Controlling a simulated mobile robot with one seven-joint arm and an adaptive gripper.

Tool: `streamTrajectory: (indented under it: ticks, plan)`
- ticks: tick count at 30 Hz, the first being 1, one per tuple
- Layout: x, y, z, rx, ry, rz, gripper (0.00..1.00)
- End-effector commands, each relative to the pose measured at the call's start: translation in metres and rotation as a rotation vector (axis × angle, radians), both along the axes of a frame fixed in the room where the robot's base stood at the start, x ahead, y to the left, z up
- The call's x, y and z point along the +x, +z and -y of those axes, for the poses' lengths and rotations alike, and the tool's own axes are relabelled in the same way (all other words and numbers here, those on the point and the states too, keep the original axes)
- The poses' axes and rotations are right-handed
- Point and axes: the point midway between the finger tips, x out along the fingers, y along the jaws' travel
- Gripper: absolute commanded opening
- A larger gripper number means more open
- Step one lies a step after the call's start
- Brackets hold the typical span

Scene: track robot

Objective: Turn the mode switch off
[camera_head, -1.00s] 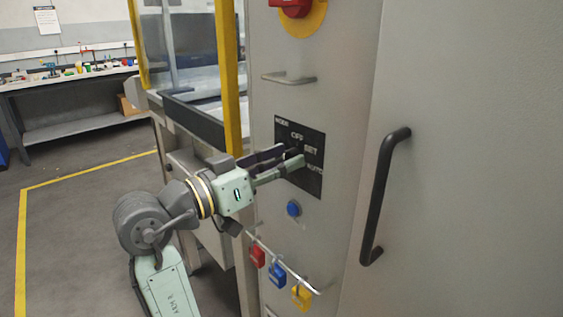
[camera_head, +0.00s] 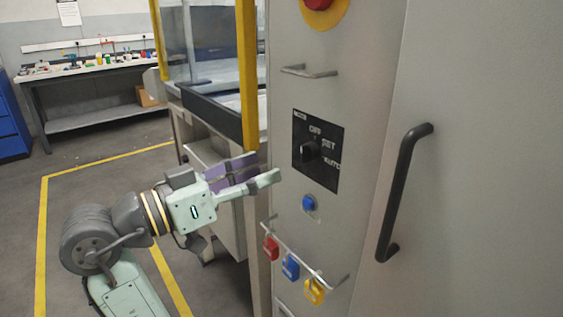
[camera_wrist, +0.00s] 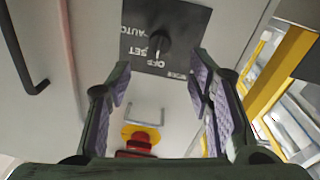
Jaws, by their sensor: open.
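The mode switch (camera_head: 309,151) is a black knob on a black plate (camera_head: 331,174) marked MODE, OFF, SET and AUTO. The plate is on the grey cabinet front. In the wrist view the knob (camera_wrist: 160,42) appears upside down, and its pointer seems to lie toward OFF. My gripper (camera_head: 266,167) is open and empty, to the left of the plate and apart from the knob. In the wrist view its two padded fingers (camera_wrist: 160,78) stand wide apart, with the knob beyond them near the top.
A red emergency button (camera_head: 320,4) and a small handle (camera_head: 309,72) are above the plate. A blue button (camera_head: 309,204) and a rail with red, blue and yellow padlocks (camera_head: 290,266) are below. A long black door handle (camera_head: 402,190) juts out at right. A yellow post (camera_head: 247,75) stands left.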

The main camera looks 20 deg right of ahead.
Motion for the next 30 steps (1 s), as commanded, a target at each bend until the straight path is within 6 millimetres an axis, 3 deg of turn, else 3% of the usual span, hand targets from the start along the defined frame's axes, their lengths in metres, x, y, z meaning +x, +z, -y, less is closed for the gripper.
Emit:
streamTrajectory:
  ticks: [6, 19, 21, 23, 26, 30]
  plan:
    - [-0.007, -0.001, -0.026, 0.000, 0.001, 0.000, 0.47]
    - [-0.009, -0.002, -0.029, 0.000, 0.000, 0.000, 0.47]
    - [0.000, 0.005, -0.038, -0.028, 0.059, 0.008, 0.47]
    - [0.013, 0.015, -0.054, -0.074, 0.152, 0.025, 0.47]
    - [0.040, 0.040, -0.101, -0.180, 0.388, 0.083, 0.47]
    - [0.056, 0.080, -0.198, -0.332, 0.779, 0.236, 0.47]
